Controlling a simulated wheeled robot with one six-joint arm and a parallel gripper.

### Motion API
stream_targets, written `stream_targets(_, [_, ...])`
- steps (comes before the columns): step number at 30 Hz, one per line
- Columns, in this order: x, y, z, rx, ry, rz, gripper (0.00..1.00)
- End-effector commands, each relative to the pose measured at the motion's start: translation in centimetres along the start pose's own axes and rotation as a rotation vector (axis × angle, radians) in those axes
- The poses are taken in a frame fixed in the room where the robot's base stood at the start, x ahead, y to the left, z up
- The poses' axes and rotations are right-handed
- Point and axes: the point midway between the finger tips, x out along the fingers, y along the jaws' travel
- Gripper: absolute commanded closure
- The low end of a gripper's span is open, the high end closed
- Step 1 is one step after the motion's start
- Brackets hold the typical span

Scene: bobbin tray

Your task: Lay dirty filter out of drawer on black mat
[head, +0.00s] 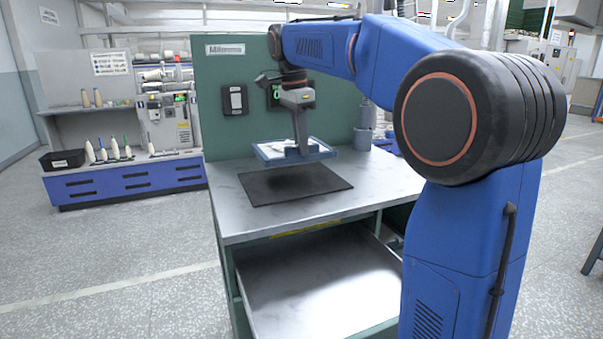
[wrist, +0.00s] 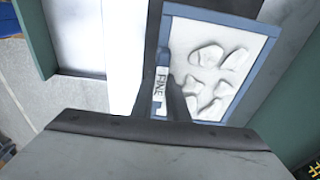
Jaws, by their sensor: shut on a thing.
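My gripper (head: 299,148) is shut on the filter (head: 266,151), a flat panel with a blue frame and a pale face. It holds the filter roughly level above the black mat (head: 258,190), with a visible gap and a dark shadow beneath. In the wrist view the filter (wrist: 226,48) shows whitish, lumpy media and a label reading "FINE" beside my gripper (wrist: 175,98). The black mat lies flat and bare on the worktop. The drawer (head: 318,285) below stands open, and its visible floor is empty.
The grey worktop (head: 235,222) has free room around the mat. A green back panel (head: 225,140) rises behind it. A grey cup-like holder (head: 363,138) and blue items stand at the back right. A blue bench with bobbins (head: 130,180) is apart at the left.

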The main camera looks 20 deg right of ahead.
Motion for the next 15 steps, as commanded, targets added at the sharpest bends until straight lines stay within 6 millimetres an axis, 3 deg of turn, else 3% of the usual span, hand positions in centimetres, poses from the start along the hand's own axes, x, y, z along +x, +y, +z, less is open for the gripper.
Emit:
stream_targets(6, [3.4,0.1,0.4,0.000,0.000,0.002,1.00])
stream_targets(15, [5.5,0.1,0.7,0.000,0.000,0.002,1.00])
